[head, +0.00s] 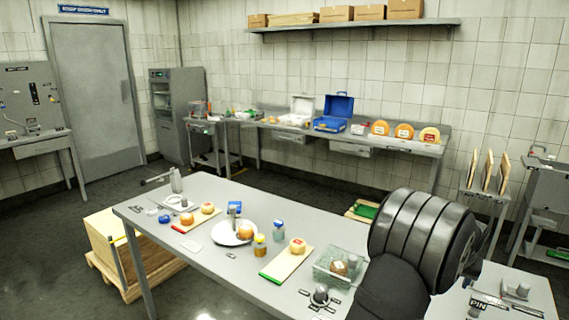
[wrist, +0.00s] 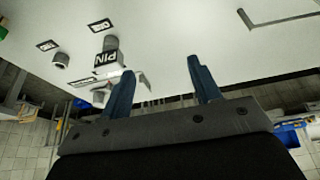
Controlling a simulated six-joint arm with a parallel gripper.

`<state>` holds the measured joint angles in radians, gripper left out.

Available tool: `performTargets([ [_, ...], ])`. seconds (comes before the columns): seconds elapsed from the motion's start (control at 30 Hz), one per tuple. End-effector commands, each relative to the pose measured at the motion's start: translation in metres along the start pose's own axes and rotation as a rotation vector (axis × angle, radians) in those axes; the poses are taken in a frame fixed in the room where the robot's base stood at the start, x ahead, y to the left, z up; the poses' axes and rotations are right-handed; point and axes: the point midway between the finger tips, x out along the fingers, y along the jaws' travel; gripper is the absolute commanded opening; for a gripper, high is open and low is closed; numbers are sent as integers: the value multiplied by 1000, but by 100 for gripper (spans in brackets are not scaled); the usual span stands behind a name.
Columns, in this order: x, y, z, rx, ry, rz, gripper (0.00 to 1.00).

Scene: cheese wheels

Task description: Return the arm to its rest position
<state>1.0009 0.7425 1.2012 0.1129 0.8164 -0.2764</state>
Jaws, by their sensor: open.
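My gripper (wrist: 160,68) shows in the wrist view as two dark blue fingers spread wide apart. Nothing is between them. My dark, ribbed arm fills the lower right of the head view and hides part of the table there. My fingers cannot be made out in the head view.
The long grey table (head: 160,252) carries small cheese wheels on boards, a white plate (head: 226,239), jars and a clear bin (head: 330,275). A back bench (head: 345,139) holds a blue case (head: 335,115).

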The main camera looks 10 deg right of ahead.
Motion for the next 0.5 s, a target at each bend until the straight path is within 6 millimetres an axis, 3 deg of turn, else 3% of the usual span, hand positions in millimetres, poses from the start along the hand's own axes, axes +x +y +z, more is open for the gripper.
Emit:
performTargets([
  [0.2, 13, -14, -4, -1, -1, 0, 57],
  [0.5, 14, -16, -5, -1, 0, 0, 57],
])
